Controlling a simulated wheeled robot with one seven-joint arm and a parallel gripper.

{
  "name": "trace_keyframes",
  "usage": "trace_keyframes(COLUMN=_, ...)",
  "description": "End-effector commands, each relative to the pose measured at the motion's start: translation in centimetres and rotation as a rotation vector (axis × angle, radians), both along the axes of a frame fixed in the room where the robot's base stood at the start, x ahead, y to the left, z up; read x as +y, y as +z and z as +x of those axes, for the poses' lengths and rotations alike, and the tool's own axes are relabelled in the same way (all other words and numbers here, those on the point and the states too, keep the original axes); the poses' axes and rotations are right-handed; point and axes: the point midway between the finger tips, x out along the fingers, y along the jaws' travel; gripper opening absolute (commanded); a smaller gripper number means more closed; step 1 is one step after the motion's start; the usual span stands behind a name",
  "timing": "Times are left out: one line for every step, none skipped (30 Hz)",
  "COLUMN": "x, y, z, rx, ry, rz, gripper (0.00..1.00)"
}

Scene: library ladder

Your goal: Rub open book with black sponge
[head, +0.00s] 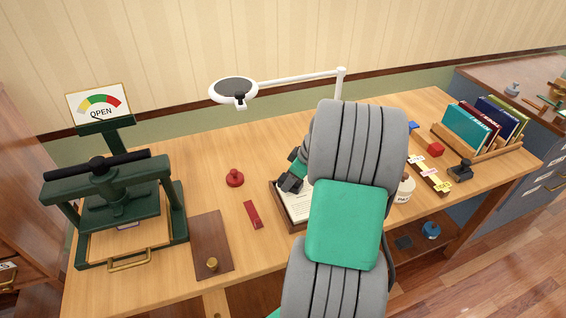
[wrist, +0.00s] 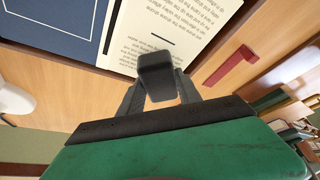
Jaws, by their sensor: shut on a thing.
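The open book (head: 298,207) lies on the wooden desk in the head view, largely hidden behind my arm. In the wrist view its printed page (wrist: 185,25) and a dark blue panel with a pale border beside it fill the upper left. My gripper (head: 290,182) is at the book's far left side in the head view. In the wrist view it is shut on the black sponge (wrist: 156,72), a dark block between the fingers. The sponge overlaps the edge of the printed page there; I cannot tell whether it touches the paper.
A red strip (head: 253,214) and a red knobbed piece (head: 235,178) lie left of the book. A brown board (head: 209,240) and a green press (head: 110,205) stand further left. A white lamp (head: 234,91) overhangs the desk. Books in a rack (head: 486,148) stand at right.

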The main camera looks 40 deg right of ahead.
Motion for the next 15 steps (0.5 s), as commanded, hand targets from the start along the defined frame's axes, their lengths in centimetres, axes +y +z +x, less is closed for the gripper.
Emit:
trace_keyframes(x=0.4, y=-0.1, z=0.0, rx=0.000, ry=0.000, rz=0.000, gripper=0.08)
trace_keyframes(x=0.6, y=-0.1, z=0.0, rx=0.000, ry=-0.001, rz=0.000, gripper=0.08)
trace_keyframes(x=0.9, y=-0.1, z=0.0, rx=0.000, ry=-0.003, rz=0.000, gripper=0.08)
trace_keyframes(x=1.2, y=-0.1, z=0.0, rx=0.000, ry=-0.003, rz=0.000, gripper=0.08)
trace_keyframes(x=1.4, y=-0.1, z=0.0, rx=-0.001, ry=-0.003, rz=0.001, gripper=0.08)
trace_keyframes(x=1.8, y=-0.1, z=0.1, rx=0.000, ry=-0.001, rz=0.002, gripper=0.08)
trace_keyframes(x=2.1, y=-0.1, z=0.1, rx=-0.001, ry=0.000, rz=0.003, gripper=0.09)
trace_keyframes(x=2.1, y=0.5, z=0.1, rx=-0.001, ry=0.002, rz=0.003, gripper=0.03)
trace_keyframes(x=2.2, y=1.1, z=0.2, rx=-0.002, ry=0.006, rz=0.003, gripper=0.00)
trace_keyframes(x=2.3, y=1.9, z=0.3, rx=-0.004, ry=0.009, rz=0.001, gripper=0.00)
trace_keyframes(x=2.4, y=2.4, z=0.2, rx=-0.001, ry=0.010, rz=0.003, gripper=0.00)
trace_keyframes(x=2.5, y=2.5, z=0.2, rx=0.001, ry=0.012, rz=0.005, gripper=0.00)
trace_keyframes(x=2.5, y=2.8, z=0.2, rx=0.001, ry=0.010, rz=0.004, gripper=0.00)
trace_keyframes(x=2.4, y=3.1, z=0.2, rx=0.000, ry=0.010, rz=0.004, gripper=0.00)
trace_keyframes(x=2.3, y=3.5, z=0.2, rx=0.000, ry=0.007, rz=0.003, gripper=0.00)
